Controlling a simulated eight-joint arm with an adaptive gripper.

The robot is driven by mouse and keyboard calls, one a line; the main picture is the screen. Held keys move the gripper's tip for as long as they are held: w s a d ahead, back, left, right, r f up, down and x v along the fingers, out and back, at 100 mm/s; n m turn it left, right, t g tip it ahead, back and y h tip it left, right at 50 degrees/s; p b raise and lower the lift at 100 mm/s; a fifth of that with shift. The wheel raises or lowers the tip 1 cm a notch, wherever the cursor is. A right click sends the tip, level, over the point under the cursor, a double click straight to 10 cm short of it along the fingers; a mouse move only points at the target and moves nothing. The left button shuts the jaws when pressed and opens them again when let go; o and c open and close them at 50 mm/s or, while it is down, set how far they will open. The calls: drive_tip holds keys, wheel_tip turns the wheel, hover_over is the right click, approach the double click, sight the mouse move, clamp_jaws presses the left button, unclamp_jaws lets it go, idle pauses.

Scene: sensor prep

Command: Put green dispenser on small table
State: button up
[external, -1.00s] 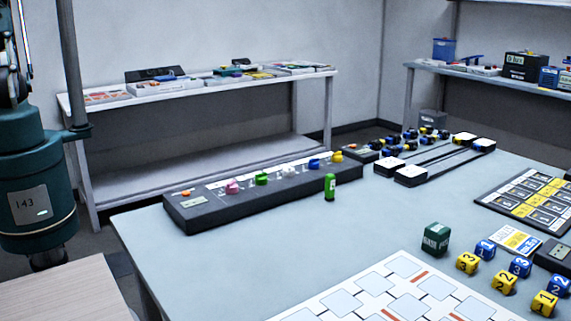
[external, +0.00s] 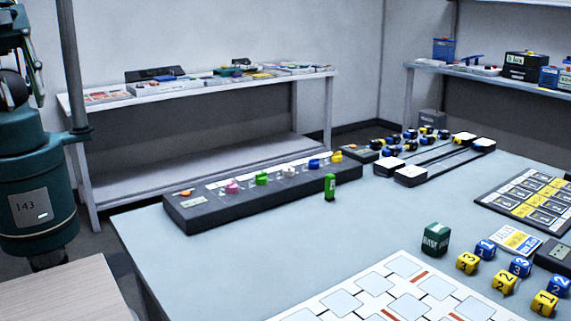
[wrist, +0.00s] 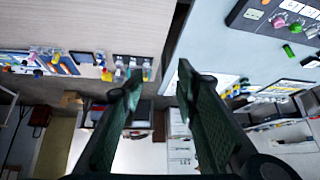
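A small upright green dispenser (external: 330,187) stands on the large pale blue table in front of the long dark panel. A green piece in the wrist view (wrist: 289,51), near the dark panel, looks like the same dispenser. A light wood table top (external: 65,292), probably the small table, is at the lower left. My gripper (wrist: 158,84) is open and empty in the wrist view, its two dark green fingers spread apart. It is well away from the dispenser. In the external view my arm shows only partly at the left edge.
The dark panel (external: 205,210) carries several coloured pieces, including a green one (external: 262,178). A dark green cube (external: 436,238) and several numbered dice (external: 505,282) lie at the lower right. The large table (external: 250,245) has free room left of the white grid sheet.

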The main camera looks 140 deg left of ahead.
drive_tip(key=w+a+f+n+g+y+b, duration=0.1)
drive_tip(key=w+a+f+n+y, duration=0.15)
drive_tip(key=w+a, duration=0.6)
drive_tip(key=w+a+f+n+g+y+b, duration=0.1)
drive_tip(key=w+a+f+n+y+b, duration=0.2)
drive_tip(key=a, duration=1)
drive_tip(key=w+a+f+n+g+y, duration=0.1)
drive_tip(key=w+a+f+n+y, duration=0.15)
drive_tip(key=w+a, duration=0.65)
drive_tip(key=n+g+y+b, duration=0.4)
drive_tip(key=n+y, duration=0.1)
drive_tip(key=n, duration=0.3)
approach(327, 178)
drive_tip(key=shift+w+a+f, duration=0.1)
drive_tip(key=shift+w+a, duration=0.1)
drive_tip(key=shift+a, duration=1.05)
drive_tip(key=shift+s+a+f, duration=0.15)
drive_tip(key=shift+a+f, duration=0.2)
drive_tip(key=shift+a, duration=0.05)
drive_tip(key=shift+x, duration=1.25)
drive_tip(key=shift+a, duration=0.1)
